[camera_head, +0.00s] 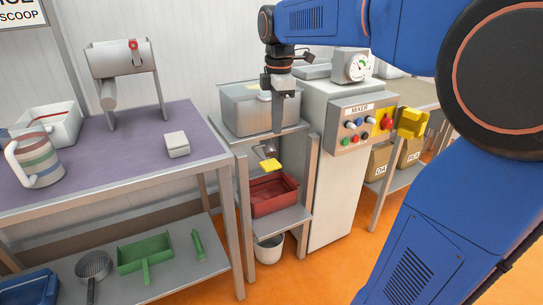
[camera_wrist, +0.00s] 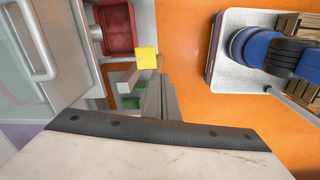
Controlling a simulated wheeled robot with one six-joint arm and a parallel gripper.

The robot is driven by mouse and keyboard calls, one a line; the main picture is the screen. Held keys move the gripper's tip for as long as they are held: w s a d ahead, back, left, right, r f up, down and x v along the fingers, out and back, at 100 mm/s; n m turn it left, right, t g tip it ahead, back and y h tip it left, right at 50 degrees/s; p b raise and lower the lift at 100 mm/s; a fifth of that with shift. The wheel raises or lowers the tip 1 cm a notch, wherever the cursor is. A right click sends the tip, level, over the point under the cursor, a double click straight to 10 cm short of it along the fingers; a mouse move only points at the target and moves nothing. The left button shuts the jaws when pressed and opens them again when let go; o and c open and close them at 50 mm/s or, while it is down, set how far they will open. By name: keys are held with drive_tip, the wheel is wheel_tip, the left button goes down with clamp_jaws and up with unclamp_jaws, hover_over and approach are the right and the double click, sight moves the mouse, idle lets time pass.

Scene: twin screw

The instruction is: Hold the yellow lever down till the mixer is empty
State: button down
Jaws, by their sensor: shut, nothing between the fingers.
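The yellow lever (camera_head: 271,165) sticks out under the grey mixer box (camera_head: 250,108), above a red tray (camera_head: 274,196) on the stand's lower shelf. My gripper (camera_head: 278,128) points down in front of the box, shut and empty. Its tips are above the lever, with a visible gap between them in the head view. In the wrist view the yellow lever plate (camera_wrist: 147,57) shows just past the tips of my gripper (camera_wrist: 155,82); touch cannot be told there. The inside of the mixer and the contents of the tray cannot be made out.
The MIXER control panel (camera_head: 362,123) with coloured buttons and a yellow-backed red knob stands right of the box. A purple-topped table (camera_head: 110,178) with a striped jug (camera_head: 34,159) is at left. A white bucket (camera_head: 268,249) stands under the stand. Orange floor is open in front.

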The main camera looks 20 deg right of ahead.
sight(272, 165)
drive_tip(key=shift+w+d+r+n+g, duration=0.15)
drive_tip(key=shift+w+n, duration=0.5)
drive_tip(key=shift+w, duration=0.45)
drive_tip(key=shift+w+r+n+g, duration=0.15)
drive_tip(key=shift+w+n, duration=0.5)
drive_tip(key=shift+w, duration=0.45)
wheel_tip(272, 165, down, 14)
drive_tip(key=shift+s+f, duration=0.1)
drive_tip(key=shift+s+f+t, duration=0.2)
drive_tip(key=shift+f+t, duration=0.3)
drive_tip(key=shift+f, duration=0.15)
drive_tip(key=shift+s+f+t, duration=0.15)
drive_tip(key=shift+f+t, duration=0.35)
drive_tip(key=shift+f, duration=0.15)
drive_tip(key=shift+t, duration=0.3)
drive_tip(key=x, duration=0.2)
drive_tip(key=s+x, duration=0.1)
drive_tip(key=x, duration=0.1)
drive_tip(key=shift+f, duration=0.3)
drive_tip(key=shift+s+f, duration=0.1)
idle(2.7)
